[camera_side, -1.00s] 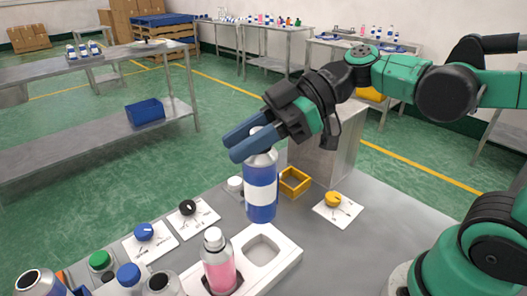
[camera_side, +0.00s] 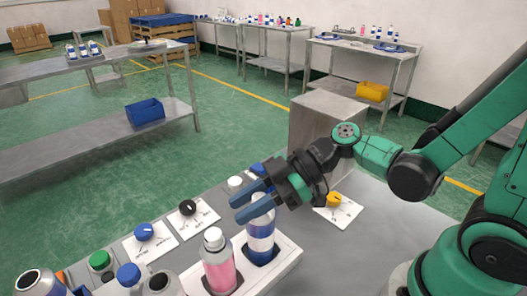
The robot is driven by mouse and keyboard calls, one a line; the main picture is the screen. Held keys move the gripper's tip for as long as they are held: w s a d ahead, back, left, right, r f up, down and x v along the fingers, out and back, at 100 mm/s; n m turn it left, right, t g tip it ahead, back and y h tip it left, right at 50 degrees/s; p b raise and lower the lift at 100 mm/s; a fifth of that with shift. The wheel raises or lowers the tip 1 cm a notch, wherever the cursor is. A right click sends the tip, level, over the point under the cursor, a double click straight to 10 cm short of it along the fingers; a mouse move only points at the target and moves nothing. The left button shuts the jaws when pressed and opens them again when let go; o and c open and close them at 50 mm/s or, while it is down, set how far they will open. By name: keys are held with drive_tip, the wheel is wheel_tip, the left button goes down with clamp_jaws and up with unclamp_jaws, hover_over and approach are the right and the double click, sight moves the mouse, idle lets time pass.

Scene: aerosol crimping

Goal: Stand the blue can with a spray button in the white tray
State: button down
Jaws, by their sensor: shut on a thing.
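The blue can (camera_side: 261,243) with a white band stands upright at the right-hand recess of the white tray (camera_side: 288,268). Its base looks to be down in the recess. My gripper (camera_side: 243,208) is shut on the can near its top, with the blue fingers on either side. The fingers mostly hide the can's top, so the spray button is not clear. A pink can (camera_side: 218,268) with a white-grey cap stands in the tray's other recess, just left of the blue can.
Dial cards with a blue knob (camera_side: 144,231), a black knob (camera_side: 188,208) and a yellow knob (camera_side: 334,199) lie on the grey table. A white cap (camera_side: 235,184) is behind the gripper. Green and blue caps and open cans crowd the left front.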

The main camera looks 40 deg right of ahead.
drive_tip(key=shift+f, duration=0.45)
drive_tip(key=c, duration=0.6)
unclamp_jaws()
drive_tip(key=v, duration=1.2)
drive_tip(key=shift+w+d+f+m+t+h, duration=0.4)
drive_tip(key=shift+w+m+h, duration=0.25)
drive_tip(key=shift+m+h, duration=1.45)
drive_tip(key=shift+w+d+f+m+t+h, duration=0.35)
drive_tip(key=shift+w+d+f+m+h, duration=0.25)
drive_tip(key=shift+m+h, duration=1.5)
drive_tip(key=shift+w+d+f+m+t+h, duration=0.3)
drive_tip(key=shift+w+m+h, duration=0.45)
drive_tip(key=shift+m+h, duration=1.35)
